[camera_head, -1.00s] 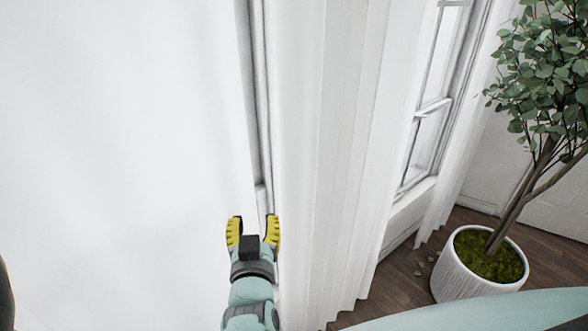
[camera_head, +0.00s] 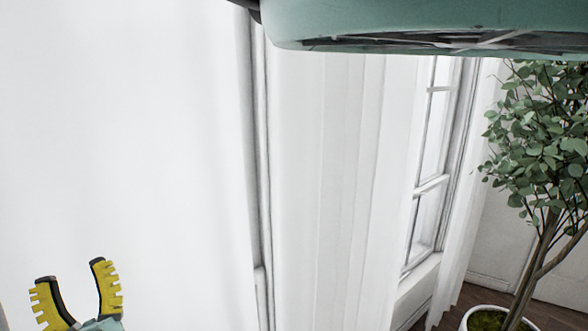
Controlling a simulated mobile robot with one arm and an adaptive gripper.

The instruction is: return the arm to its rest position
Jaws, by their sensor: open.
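My gripper (camera_head: 72,272) is at the lower left of the head view. Its two yellow, ridged fingers point up and stand apart, with nothing between them. It appears in front of a plain white surface at the left. The wrist behind the fingers is cut off by the bottom edge. A teal part of my own body covers the top right of the view.
White curtains (camera_head: 335,190) hang in the middle, beside a window (camera_head: 430,190). A potted tree (camera_head: 545,140) stands at the right, its white pot (camera_head: 485,312) cut off by the bottom edge. A little dark wood floor (camera_head: 545,312) shows there.

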